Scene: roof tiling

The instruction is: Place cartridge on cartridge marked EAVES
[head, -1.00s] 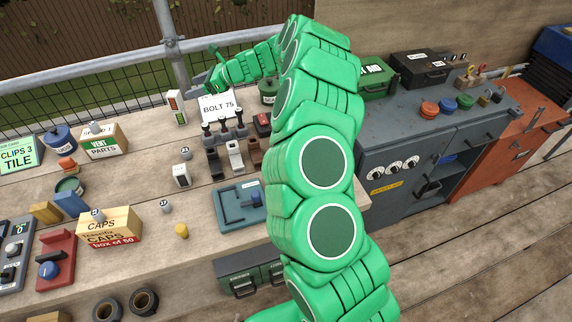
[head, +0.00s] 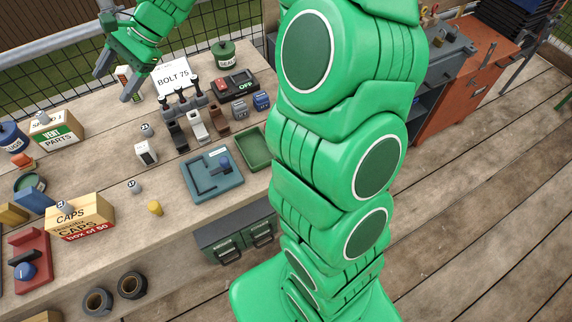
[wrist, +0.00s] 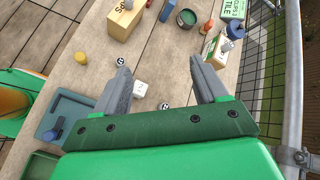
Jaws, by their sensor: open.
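My gripper (head: 116,84) is open and empty, high over the left back of the workbench. In the wrist view its two fingers (wrist: 160,68) are spread above the bench. A small white block (head: 146,152) with a dark face stands on the bench; it also shows between and below the fingers in the wrist view (wrist: 140,89). A black block (head: 177,135), a white block (head: 198,124) and a brown block (head: 217,118) stand in a row before the levers.
A BOLT 75 card (head: 173,74) stands behind the levers (head: 183,101). Small numbered grey pieces (head: 134,186) stand near the white block. A blue-grey tray (head: 212,175), a green tray (head: 254,148) and a CAPS box (head: 80,217) are nearer. A railing (wrist: 291,105) borders the bench.

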